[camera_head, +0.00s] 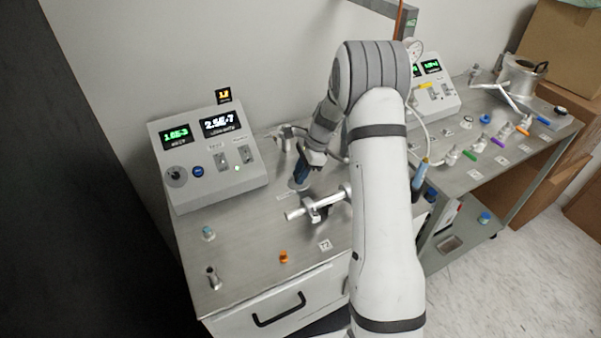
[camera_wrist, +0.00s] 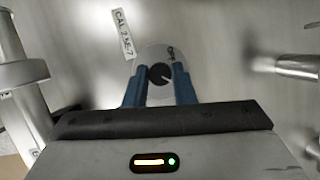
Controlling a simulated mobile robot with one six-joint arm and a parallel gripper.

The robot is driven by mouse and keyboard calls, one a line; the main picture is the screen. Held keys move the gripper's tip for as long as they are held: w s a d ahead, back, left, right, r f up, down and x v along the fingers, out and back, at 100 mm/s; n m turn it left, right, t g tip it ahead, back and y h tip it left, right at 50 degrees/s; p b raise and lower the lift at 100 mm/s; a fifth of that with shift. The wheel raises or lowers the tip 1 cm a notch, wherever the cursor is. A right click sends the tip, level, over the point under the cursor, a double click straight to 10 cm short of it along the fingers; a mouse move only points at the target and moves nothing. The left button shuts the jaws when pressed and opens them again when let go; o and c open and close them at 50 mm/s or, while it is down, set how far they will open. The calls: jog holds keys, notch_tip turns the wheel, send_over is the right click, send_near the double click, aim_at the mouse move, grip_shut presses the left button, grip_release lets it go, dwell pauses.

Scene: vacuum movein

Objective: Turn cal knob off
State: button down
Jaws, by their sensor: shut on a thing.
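The cal knob (camera_wrist: 160,74) is a small dark round knob with a light pointer line, on a pale round plate (camera_wrist: 150,53) marked "OFF" at its upper right. A label (camera_wrist: 124,35) reading "CAL 2.5E-7" lies beside it at the upper left. In the wrist view my gripper (camera_wrist: 160,78) has its two blue fingers on either side of the knob, shut on it. The pointer line slants to the lower right, away from the "OFF" mark. In the head view my gripper (camera_head: 301,178) reaches down to the bench, and the knob is hidden there.
A control box (camera_head: 208,150) with lit displays stands to the left on the metal bench (camera_head: 240,225). A metal pipe fitting (camera_head: 318,208) lies close to my gripper. A teal-topped fitting (camera_head: 208,233) and an orange part (camera_head: 284,257) stand nearer the front edge.

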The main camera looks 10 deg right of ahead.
jog(key=shift+w+n, duration=0.1)
jog(key=shift+n, duration=0.2)
jog(key=n, duration=0.2)
jog(key=n+g+b, duration=0.1)
jog(key=n, duration=0.1)
jog(key=shift+w+g+h, duration=0.1)
jog(key=shift+g+h, duration=0.2)
jog(key=n, duration=0.2)
jog(key=n+g+h, duration=0.1)
jog(key=n, duration=0.1)
jog(key=shift+w+a+n+b, duration=0.1)
jog(key=shift+a+n+b, duration=0.05)
jog(key=shift+n+b, duration=0.2)
jog(key=n, duration=0.2)
jog(key=n+g+h, duration=0.1)
jog(key=n, duration=0.1)
jog(key=shift+a+h+b, duration=0.1)
jog(key=shift+h+b, duration=0.2)
jog(key=shift+b, duration=0.05)
jog(key=shift+a+n+h, duration=0.1)
jog(key=shift+n+h, duration=0.7)
jog(key=shift+n, duration=1.35)
jog(key=shift+b, duration=0.3)
jog(key=c, duration=1.2)
grip_release()
jog(key=shift+g, duration=0.3)
